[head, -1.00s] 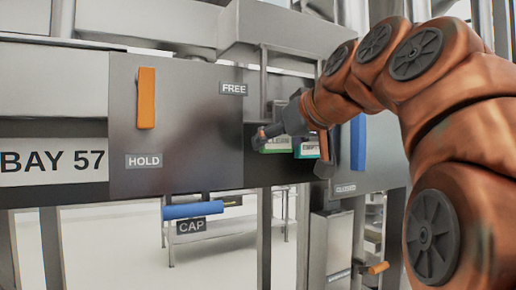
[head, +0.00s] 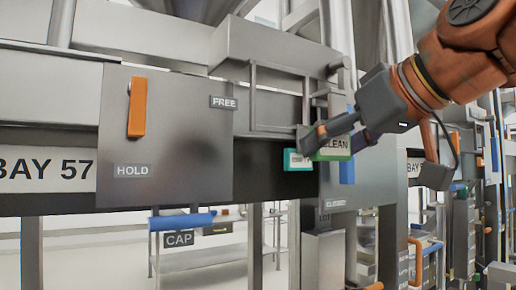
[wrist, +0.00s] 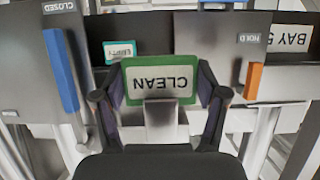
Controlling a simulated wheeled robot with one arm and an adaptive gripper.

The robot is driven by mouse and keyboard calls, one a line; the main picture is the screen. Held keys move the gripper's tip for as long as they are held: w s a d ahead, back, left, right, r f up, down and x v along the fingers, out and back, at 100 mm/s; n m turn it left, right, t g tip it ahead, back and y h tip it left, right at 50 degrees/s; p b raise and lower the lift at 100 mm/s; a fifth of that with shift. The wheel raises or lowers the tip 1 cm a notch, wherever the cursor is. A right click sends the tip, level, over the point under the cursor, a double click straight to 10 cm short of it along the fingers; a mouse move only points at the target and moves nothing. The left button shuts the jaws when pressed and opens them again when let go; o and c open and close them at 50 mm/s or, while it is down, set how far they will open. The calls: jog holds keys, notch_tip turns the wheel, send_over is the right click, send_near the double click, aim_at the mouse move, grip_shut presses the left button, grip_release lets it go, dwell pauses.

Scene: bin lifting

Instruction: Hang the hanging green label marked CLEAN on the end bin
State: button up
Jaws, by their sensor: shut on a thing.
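The green-framed CLEAN label (head: 334,148) is held in my gripper (head: 322,138), in front of the panels. In the wrist view the CLEAN label (wrist: 160,80) appears upside down between the two fingers of my gripper (wrist: 160,88), with its face showing. A teal-framed EMPTY label (head: 297,160) hangs behind it on the dark strip; it also shows in the wrist view (wrist: 121,50). Grey metal bins (head: 270,55) stand above the panels; I cannot tell which is the end bin.
A panel marked FREE and HOLD (head: 165,150) with an orange handle (head: 137,107) is at left. A blue handle (head: 347,172) is on the CLOSED panel, close to my gripper. A blue CAP bar (head: 182,221) sticks out below. A grey tube frame (head: 308,95) is just above the label.

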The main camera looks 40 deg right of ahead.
jog(key=shift+r, duration=0.25)
jog(key=shift+s, duration=0.1)
jog(key=s, duration=0.6)
jog(key=shift+s+a+p, duration=0.3)
jog(key=shift+s+p, duration=0.05)
jog(key=shift+s, duration=0.05)
dwell(0.5)
jog(key=shift+s, duration=0.1)
jog(key=s+a+p, duration=0.1)
jog(key=s+p, duration=0.6)
jog(key=s, duration=0.4)
jog(key=shift+s, duration=0.4)
dwell(0.8)
